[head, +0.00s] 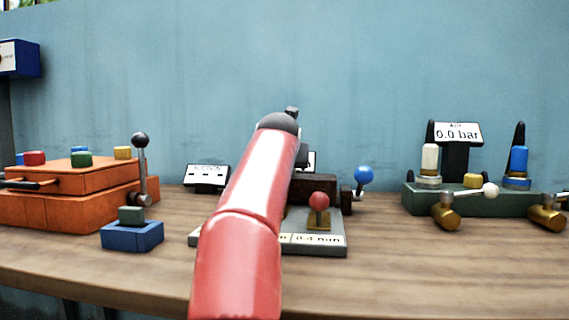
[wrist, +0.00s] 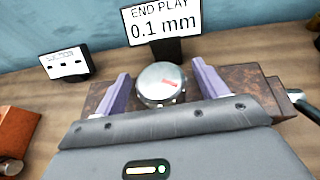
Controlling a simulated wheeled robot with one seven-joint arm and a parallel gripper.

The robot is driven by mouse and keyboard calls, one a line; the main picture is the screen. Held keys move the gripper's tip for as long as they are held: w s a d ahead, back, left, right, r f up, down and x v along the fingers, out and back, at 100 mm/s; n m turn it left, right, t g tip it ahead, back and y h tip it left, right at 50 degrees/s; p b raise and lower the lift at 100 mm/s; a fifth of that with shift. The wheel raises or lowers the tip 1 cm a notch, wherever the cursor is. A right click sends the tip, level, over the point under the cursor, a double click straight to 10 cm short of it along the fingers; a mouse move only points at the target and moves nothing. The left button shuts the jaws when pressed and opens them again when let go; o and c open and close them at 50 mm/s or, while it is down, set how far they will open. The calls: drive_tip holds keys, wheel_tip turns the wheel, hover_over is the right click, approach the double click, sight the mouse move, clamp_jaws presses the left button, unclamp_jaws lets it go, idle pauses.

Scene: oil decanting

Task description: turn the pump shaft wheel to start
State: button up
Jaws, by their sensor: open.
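The pump shaft wheel (wrist: 160,84) is a round silvery disc with a red mark on its face, seen in the wrist view. My gripper (wrist: 160,68) is open, with one purple finger on each side of the wheel. A gap shows between each finger and the rim; the depth between them is hard to judge. The brown pump body (wrist: 228,84) extends behind and to the right of the wheel. In the head view the pump body (head: 325,190) stands on a grey base plate (head: 320,247); my red arm hides the wheel and the fingers.
An "END PLAY 0.1 mm" sign (wrist: 161,22) stands behind the wheel. A red knob (head: 319,201) and a blue-knobbed lever (head: 364,176) sit at the pump. An orange unit (head: 75,205) and blue block (head: 132,237) stand left, a green valve rack (head: 475,202) right, reading 0.0 bar.

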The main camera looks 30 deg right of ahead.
drive_tip(key=c, duration=1)
drive_tip(key=shift+r+n+y, duration=0.1)
drive_tip(key=shift+n+y, duration=0.2)
drive_tip(key=n+y+p, duration=0.1)
drive_tip(key=n+t+y+p, duration=0.1)
drive_tip(key=p, duration=0.1)
drive_tip(key=shift+s+d+r+y, duration=0.1)
drive_tip(key=shift+d+r+y, duration=0.1)
drive_tip(key=shift+r+y, duration=0.15)
drive_tip(key=n+y+p, duration=0.3)
drive_tip(key=y+p, duration=0.1)
drive_tip(key=p, duration=0.1)
drive_tip(key=shift+d+n+t+p, duration=0.1)
drive_tip(key=shift+n+t+p, duration=0.3)
drive_tip(key=n+y+p, duration=0.2)
drive_tip(key=y, duration=0.1)
drive_tip(key=shift+f+n+g, duration=0.2)
drive_tip(key=shift+n+g, duration=0.1)
drive_tip(key=shift+f+n+g+y, duration=0.15)
drive_tip(key=shift+n+g+y, duration=0.65)
drive_tip(key=shift+n+y, duration=1)
drive_tip(key=shift+a, duration=0.2)
